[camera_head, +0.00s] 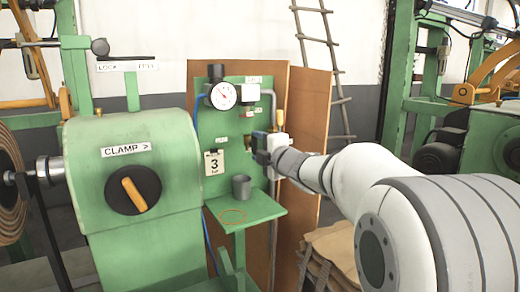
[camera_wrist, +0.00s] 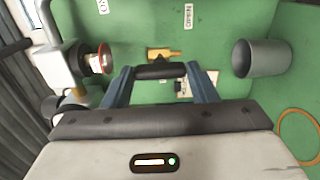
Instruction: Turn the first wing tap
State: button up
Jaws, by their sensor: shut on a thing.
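My gripper (camera_wrist: 160,88) has its two blue fingers on either side of a black wing handle. This wing tap (camera_wrist: 160,71) has a brass body behind the handle, against the green panel (camera_wrist: 215,22). The handle lies crosswise between the fingertips, level in the wrist view. In the head view my gripper (camera_head: 258,142) is at the right part of the panel (camera_head: 230,125), and my wrist hides most of the tap.
A grey cup (camera_head: 241,187) stands on the green shelf (camera_head: 262,207) below; the cup also shows in the wrist view (camera_wrist: 262,58). A gauge (camera_head: 223,95) and a red-ringed fitting (camera_wrist: 99,60) are near. A green clamp machine (camera_head: 130,205) stands at left.

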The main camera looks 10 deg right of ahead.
jog(key=o, duration=1)
jog(key=shift+p+v, duration=0.3)
jog(key=shift+v, duration=3.65)
jog(key=shift+r, duration=0.1)
jog(key=s+d+f+m+g+h+p, duration=0.1)
jog(key=s+d+m+g+h+p, duration=0.2)
jog(key=s+m+p, duration=0.4)
jog(key=s+d+f+m+g+h+p, duration=0.1)
jog(key=s+f+m+g+h+p, duration=0.15)
jog(key=m+h+p, duration=0.4)
jog(key=s+a+f+m+g+y+p, duration=0.1)
jog(key=s+a+m+g, duration=0.1)
jog(key=s, duration=0.4)
jog(key=s+a+f+m+g+y+p, duration=0.1)
jog(key=s+a+m+g, duration=0.1)
jog(key=s, duration=0.4)
jog(key=s+a+f+m+g+y+p, duration=0.2)
jog(key=s+a+m+g, duration=0.1)
jog(key=s+m+g, duration=0.1)
jog(key=shift+s+f+g, duration=0.1)
jog(key=shift+s+g, duration=0.45)
jog(key=shift+s, duration=0.8)
